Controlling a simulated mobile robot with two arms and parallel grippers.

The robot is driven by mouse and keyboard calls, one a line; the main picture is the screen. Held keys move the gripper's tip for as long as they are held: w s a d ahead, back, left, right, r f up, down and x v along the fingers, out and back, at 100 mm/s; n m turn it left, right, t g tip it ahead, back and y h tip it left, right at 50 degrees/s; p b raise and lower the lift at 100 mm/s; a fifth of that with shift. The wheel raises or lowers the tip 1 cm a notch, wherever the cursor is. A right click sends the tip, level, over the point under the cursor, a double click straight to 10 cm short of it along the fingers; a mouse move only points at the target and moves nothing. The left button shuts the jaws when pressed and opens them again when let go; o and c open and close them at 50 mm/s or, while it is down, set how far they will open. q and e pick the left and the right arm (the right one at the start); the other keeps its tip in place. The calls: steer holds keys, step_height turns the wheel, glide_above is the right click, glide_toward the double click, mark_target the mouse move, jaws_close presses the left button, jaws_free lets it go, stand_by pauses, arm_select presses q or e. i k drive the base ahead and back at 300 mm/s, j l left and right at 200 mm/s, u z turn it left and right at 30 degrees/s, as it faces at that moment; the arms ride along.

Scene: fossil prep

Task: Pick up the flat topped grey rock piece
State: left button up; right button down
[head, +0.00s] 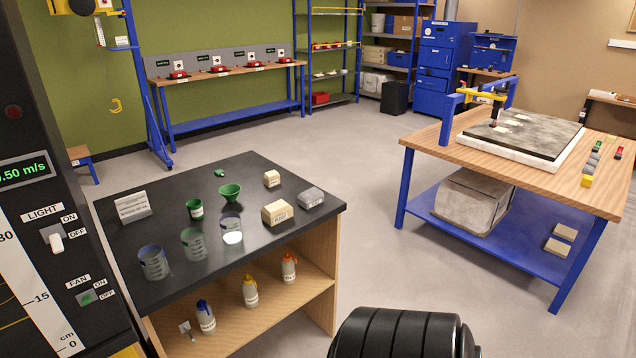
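A grey rock piece (311,198) with a flat-looking top lies on the black table top near its right corner. A larger tan rock piece (277,213) lies just left of it, and a small tan piece (272,179) lies behind them. Neither of my grippers shows in the head view. Nothing is touching the grey rock piece.
The black-topped table (260,270) also holds beakers (153,262), a green funnel (230,191), a green cup (195,209) and a white sign (133,207). Bottles (250,291) stand on its shelf. A wooden workbench (470,165) stands right, with clear floor (375,260) between.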

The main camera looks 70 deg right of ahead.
mark_target(308, 199)
steer(key=z, duration=2.15)
steer(key=i+l, duration=0.4)
steer(key=i+u, duration=0.05)
